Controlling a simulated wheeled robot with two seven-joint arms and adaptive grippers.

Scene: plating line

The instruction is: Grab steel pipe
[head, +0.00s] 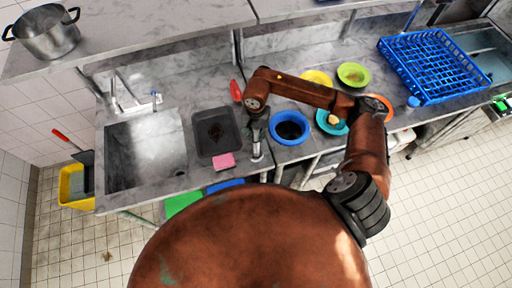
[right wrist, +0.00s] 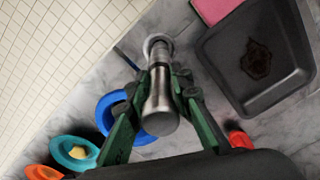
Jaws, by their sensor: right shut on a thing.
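The steel pipe (right wrist: 160,105) is a short, shiny metal cylinder between the green fingers of my right gripper (right wrist: 162,95) in the right wrist view. The fingers are shut on it from both sides. Its far end reaches toward a pale round fitting (right wrist: 157,42) on the counter; I cannot tell whether they touch. In the head view the pipe (head: 256,150) shows below my right gripper (head: 256,128), upright between the dark tray and the blue bowl. My left gripper is not in view.
A dark tray (head: 230,147) with a brown stain and a pink sponge (head: 223,161) lie left of the pipe. A blue bowl (head: 275,136) stands close right. A red object (head: 236,90) lies behind. A sink (head: 112,172) is at left, a blue rack (head: 408,82) at right.

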